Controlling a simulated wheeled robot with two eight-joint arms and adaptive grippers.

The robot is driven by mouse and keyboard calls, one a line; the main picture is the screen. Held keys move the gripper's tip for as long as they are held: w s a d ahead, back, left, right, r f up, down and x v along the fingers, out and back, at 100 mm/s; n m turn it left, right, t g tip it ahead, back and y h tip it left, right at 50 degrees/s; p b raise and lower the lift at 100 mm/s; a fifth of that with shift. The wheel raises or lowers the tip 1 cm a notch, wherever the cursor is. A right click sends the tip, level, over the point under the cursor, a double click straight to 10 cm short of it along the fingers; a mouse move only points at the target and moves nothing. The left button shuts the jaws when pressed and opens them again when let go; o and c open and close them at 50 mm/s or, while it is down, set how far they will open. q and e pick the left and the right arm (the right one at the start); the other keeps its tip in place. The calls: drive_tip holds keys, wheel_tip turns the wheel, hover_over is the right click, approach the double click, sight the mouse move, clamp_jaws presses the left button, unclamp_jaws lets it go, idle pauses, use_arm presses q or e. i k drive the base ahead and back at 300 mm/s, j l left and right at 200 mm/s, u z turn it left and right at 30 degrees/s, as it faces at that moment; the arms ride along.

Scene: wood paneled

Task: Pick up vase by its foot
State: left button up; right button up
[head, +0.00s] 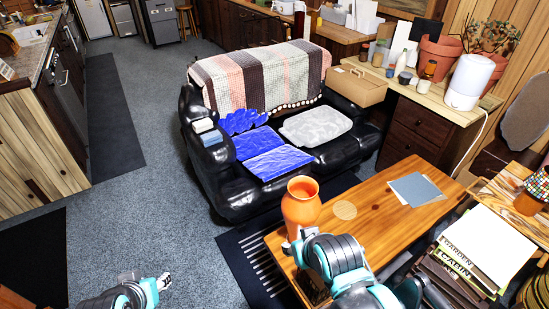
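An orange vase (301,207) stands upright at the left end of the wooden table. My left gripper (165,282) is over the floor at the lower left, well away from the vase. Its fingertips are too small to tell whether it is open or shut.
A black sofa (225,180) stands behind. Magazines (488,243) lie at the right. Carpet (150,215) is clear on the left.

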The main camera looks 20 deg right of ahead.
sight(301, 205)
drive_tip(key=z, duration=0.6)
drive_tip(key=i+j+z, duration=0.15)
drive_tip(key=z, duration=0.25)
drive_tip(key=i+j+z, duration=0.15)
drive_tip(key=z, duration=0.25)
drive_tip(key=i+j+z, duration=0.1)
drive_tip(key=j+z, duration=0.15)
drive_tip(key=z, duration=0.15)
drive_tip(key=i+j+z, duration=0.1)
drive_tip(key=j+z, duration=0.15)
drive_tip(key=z, duration=0.15)
